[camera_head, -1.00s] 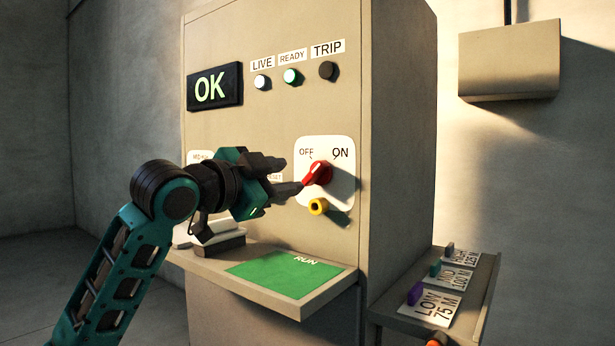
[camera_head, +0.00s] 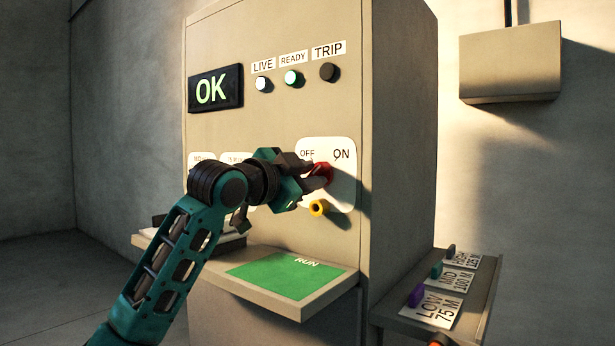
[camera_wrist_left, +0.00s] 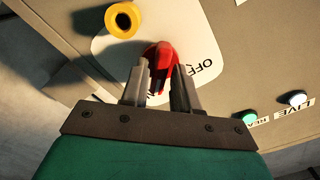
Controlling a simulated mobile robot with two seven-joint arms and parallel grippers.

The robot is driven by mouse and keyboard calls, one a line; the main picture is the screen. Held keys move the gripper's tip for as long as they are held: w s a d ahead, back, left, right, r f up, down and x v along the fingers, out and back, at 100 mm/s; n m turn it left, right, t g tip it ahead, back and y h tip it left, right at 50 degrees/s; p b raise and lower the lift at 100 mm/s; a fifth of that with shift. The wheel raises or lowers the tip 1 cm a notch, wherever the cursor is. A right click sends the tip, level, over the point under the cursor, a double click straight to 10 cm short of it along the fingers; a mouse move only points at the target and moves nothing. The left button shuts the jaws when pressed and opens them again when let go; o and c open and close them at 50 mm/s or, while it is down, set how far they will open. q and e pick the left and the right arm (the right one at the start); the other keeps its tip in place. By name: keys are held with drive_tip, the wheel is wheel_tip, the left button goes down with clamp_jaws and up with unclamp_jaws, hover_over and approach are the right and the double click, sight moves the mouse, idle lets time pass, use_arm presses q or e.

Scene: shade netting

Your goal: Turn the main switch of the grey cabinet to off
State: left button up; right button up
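The grey cabinet (camera_head: 290,120) carries a white plate (camera_head: 342,190) marked OFF at left and ON at right. The red main switch (camera_head: 327,170) sits on this plate, largely hidden by my gripper in the head view. My left gripper (camera_head: 314,173) is at the switch. In the left wrist view its two fingers (camera_wrist_left: 161,72) stand apart, one on each side of the red knob (camera_wrist_left: 162,58), with the knob's grip between them. I cannot tell whether they touch it. The OFF label (camera_wrist_left: 203,70) shows beside one finger; the ON label is largely covered there. My right gripper is out of view.
A yellow round part (camera_head: 318,208) sticks out just below the switch. A shelf with a green RUN area (camera_head: 290,274) juts out below. Above are an OK display (camera_head: 215,88), lit LIVE and READY lamps and a dark TRIP lamp (camera_head: 329,72). A side shelf (camera_head: 478,305) holds labelled coloured blocks.

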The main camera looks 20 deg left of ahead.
use_arm(q)
clamp_jaws()
